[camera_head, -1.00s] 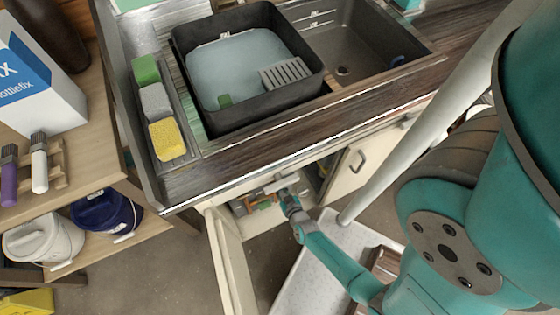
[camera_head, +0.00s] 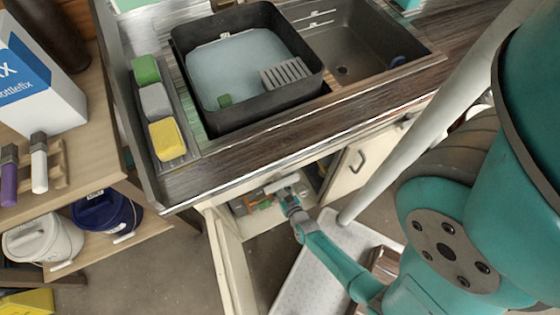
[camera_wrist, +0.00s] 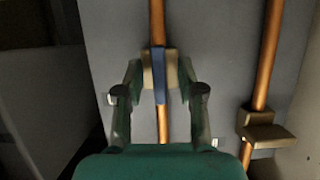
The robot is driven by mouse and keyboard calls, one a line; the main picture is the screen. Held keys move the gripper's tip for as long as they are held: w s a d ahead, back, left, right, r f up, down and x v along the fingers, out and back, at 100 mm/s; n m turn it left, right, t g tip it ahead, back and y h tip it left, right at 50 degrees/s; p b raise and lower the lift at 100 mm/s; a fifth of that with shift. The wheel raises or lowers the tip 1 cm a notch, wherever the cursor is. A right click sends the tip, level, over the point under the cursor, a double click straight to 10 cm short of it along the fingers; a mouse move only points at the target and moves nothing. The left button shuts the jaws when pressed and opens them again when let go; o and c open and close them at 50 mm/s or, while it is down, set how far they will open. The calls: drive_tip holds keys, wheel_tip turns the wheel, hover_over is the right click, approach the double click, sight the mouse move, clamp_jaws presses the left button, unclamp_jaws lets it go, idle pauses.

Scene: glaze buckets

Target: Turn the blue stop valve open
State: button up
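The blue stop valve shows in the wrist view as a flat blue handle (camera_wrist: 160,76) on a brass body, on an upright copper pipe. The handle looks in line with the pipe. My gripper (camera_wrist: 160,84) is open, with one finger on each side of the valve. Small gaps seem to show between the fingers and the brass body, so I cannot tell any contact. In the head view my gripper (camera_head: 284,186) reaches into the cabinet under the sink, and the valve cannot be made out there.
A second copper pipe with a brass fitting (camera_wrist: 264,132) stands to the right in the wrist view. Cabinet doors stand open left (camera_head: 229,262) and right (camera_head: 352,165) of my arm. The counter edge (camera_head: 270,164) is just above my gripper.

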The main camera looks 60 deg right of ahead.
drive_tip(key=v, duration=1.2)
idle(0.3)
idle(0.7)
